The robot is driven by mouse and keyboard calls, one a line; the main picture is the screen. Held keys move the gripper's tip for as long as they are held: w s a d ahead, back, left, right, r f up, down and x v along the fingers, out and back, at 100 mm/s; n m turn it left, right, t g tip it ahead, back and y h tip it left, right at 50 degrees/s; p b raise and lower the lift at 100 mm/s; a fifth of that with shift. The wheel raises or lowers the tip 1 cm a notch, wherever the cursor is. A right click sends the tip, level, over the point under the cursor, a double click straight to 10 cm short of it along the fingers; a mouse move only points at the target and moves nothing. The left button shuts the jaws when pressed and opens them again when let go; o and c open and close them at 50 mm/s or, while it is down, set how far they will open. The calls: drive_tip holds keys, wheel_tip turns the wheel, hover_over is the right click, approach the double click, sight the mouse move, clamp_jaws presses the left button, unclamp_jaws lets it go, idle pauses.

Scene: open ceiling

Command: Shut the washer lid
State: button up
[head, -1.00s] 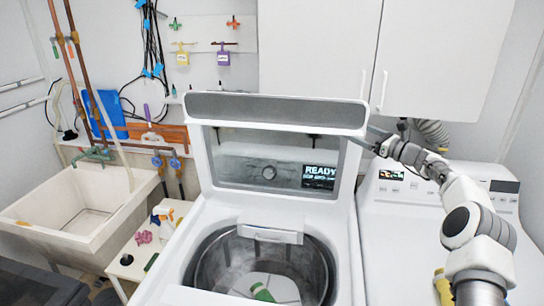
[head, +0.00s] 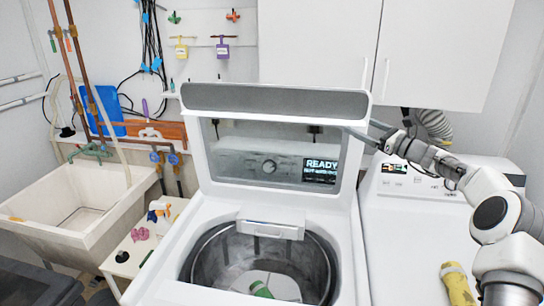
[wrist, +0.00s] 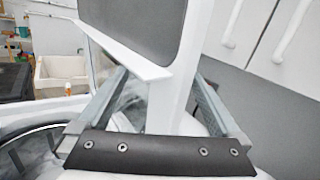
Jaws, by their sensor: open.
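The washer lid (head: 275,102) stands raised above the open tub of the white top-loading washer (head: 212,220) in the head view. It has a grey band along its top and a window through which the display reading READY shows. My gripper (head: 362,129) is open at the lid's right edge. In the wrist view the two fingers of my gripper (wrist: 160,74) lie on either side of the lid's white frame (wrist: 165,100), spread apart. Whether either finger touches the lid I cannot tell. The tub (head: 215,262) holds a white and green item.
A second white machine (head: 420,225) stands to the right, with a yellow item (head: 458,285) on top. White wall cabinets (head: 400,50) hang above and behind the lid. A utility sink (head: 75,210) and a small side table (head: 130,255) are on the left.

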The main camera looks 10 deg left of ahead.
drive_tip(key=s+f+n+y+b, duration=0.1)
drive_tip(key=s+f+n+b, duration=0.1)
drive_tip(key=s+b, duration=0.6)
drive_tip(key=shift+d+f+y+b, duration=0.2)
drive_tip(key=shift+y+b, duration=0.1)
drive_tip(key=shift+b, duration=3.4)
drive_tip(key=shift+s+a, duration=0.1)
drive_tip(key=shift+f+n, duration=0.1)
drive_tip(key=shift+n, duration=0.2)
drive_tip(key=s+f+n+y+b, duration=0.2)
drive_tip(key=s+f+b, duration=0.4)
drive_tip(key=b, duration=1.2)
drive_tip(key=shift+s+d+n+g+y+b, duration=0.35)
drive_tip(key=shift+s+n, duration=0.55)
drive_tip(key=shift+s, duration=0.85)
